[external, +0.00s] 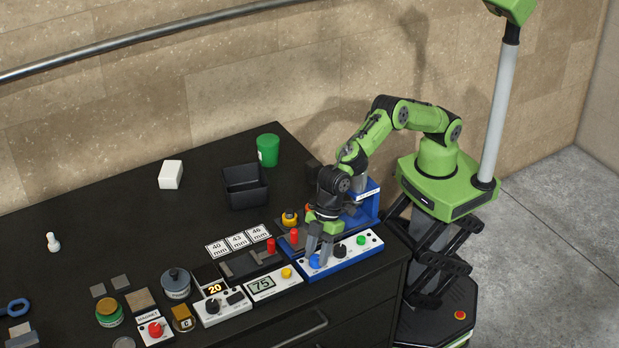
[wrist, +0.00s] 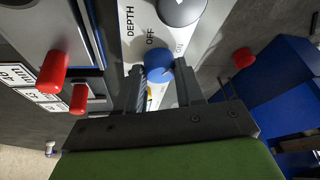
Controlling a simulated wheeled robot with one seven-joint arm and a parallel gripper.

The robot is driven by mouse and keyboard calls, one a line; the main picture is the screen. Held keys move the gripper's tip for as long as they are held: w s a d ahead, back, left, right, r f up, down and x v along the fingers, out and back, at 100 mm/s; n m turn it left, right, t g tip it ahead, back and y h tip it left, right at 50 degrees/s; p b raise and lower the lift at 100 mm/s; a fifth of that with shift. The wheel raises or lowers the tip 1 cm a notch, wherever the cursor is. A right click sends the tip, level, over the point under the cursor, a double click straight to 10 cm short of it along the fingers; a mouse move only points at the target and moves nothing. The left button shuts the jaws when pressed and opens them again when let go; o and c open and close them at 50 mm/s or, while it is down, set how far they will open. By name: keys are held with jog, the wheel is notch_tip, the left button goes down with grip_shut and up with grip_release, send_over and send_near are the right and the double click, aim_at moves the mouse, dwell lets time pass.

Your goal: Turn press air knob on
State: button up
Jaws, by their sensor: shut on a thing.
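The press control panel (external: 328,258) is a white face on a blue base at the table's front right. A blue knob (external: 314,262) sits at its left end, with a black knob (external: 340,250) and a green button (external: 361,240) to its right. My gripper (external: 320,250) reaches down over the panel from above and is shut on the blue knob. In the wrist view, the blue knob (wrist: 158,82) lies between my two fingers (wrist: 160,92), beside the printed word OFF. A grey dial (wrist: 181,9) is next to the word DEPTH. The fingers hide part of the blue knob.
A white box with a yellow button and display (external: 273,284) stands left of the panel. Red handles (external: 271,246) rise behind, near number cards (external: 238,241). A blue press frame (external: 366,202) is at the right. A black bin (external: 245,186) and green cup (external: 268,149) stand behind.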

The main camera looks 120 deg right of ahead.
jog(key=shift+m, duration=0.3)
jog(key=m+h, duration=0.1)
jog(key=m, duration=0.2)
jog(key=shift+s+a+t+p, duration=0.1)
jog(key=shift+a+t+p, duration=0.05)
jog(key=shift+t+p, duration=0.2)
jog(key=shift+m+h+p, duration=0.4)
jog(key=shift+m+h, duration=0.2)
jog(key=shift+m, duration=0.5)
jog(key=o, duration=1)
jog(key=shift+o, duration=0.2)
jog(key=p+v, duration=0.1)
jog(key=v, duration=1.4)
jog(key=shift+a+r, duration=0.15)
jog(key=shift+r, duration=0.2)
